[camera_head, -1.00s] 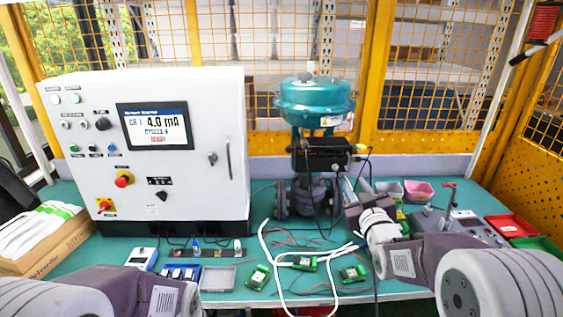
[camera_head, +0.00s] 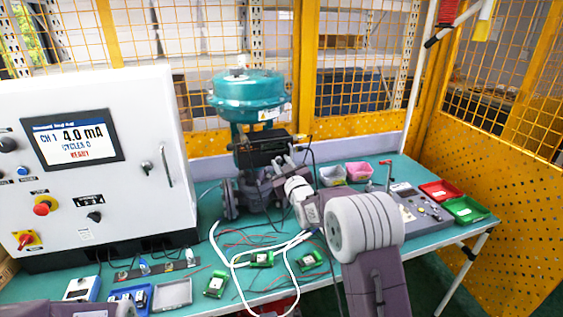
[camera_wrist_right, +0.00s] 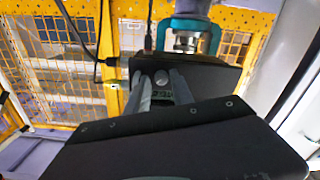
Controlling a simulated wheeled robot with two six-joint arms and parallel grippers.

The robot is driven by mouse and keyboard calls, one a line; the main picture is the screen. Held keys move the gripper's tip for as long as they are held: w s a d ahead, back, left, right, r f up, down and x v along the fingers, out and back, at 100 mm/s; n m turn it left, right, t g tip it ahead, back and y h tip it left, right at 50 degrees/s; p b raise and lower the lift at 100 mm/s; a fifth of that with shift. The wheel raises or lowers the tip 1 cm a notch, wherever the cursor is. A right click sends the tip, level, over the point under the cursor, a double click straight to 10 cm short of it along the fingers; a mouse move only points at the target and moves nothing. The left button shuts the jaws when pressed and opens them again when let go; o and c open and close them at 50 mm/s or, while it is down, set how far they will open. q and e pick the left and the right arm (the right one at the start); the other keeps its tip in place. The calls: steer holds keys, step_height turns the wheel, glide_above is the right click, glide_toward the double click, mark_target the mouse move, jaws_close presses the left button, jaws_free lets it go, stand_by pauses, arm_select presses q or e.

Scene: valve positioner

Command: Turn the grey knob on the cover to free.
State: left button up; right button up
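The valve positioner's black cover (camera_head: 262,153) is below the teal actuator (camera_head: 247,95). In the right wrist view the black cover (camera_wrist_right: 205,80) faces me, with a small round grey knob (camera_wrist_right: 161,79) near its top left. My right gripper (camera_head: 284,168) is at the front of the cover. In the wrist view its two grey fingers (camera_wrist_right: 161,88) are apart, one on each side of the knob. I cannot tell whether they touch it. Dark lettering shows below the knob but is too small to read. My left gripper is out of view; only part of my left arm shows at bottom left.
A white control cabinet (camera_head: 98,160) with a screen reading 4.0 mA stands at left. White cables (camera_head: 237,262) and green circuit boards (camera_head: 262,259) lie in front of the valve. Red (camera_head: 440,191) and green (camera_head: 466,210) trays are at right. A yellow mesh fence stands behind.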

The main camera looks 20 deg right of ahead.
steer(key=shift+w+a+f, duration=0.1)
steer(key=shift+w+a, duration=0.05)
steer(key=shift+w, duration=0.1)
jaws_close()
steer(key=shift+f+n+b, duration=0.15)
steer(key=shift+n+b, duration=0.65)
steer(key=shift+b, duration=0.3)
steer(key=n+b, duration=1.1)
steer(key=b, duration=0.1)
steer(key=shift+f+n, duration=0.1)
steer(key=shift+n, duration=0.2)
steer(key=shift+n+b, duration=1.15)
steer(key=shift+n, duration=0.05)
steer(key=shift+r+n+b, duration=0.2)
steer(key=shift+n+b, duration=0.5)
steer(key=shift+n, duration=0.4)
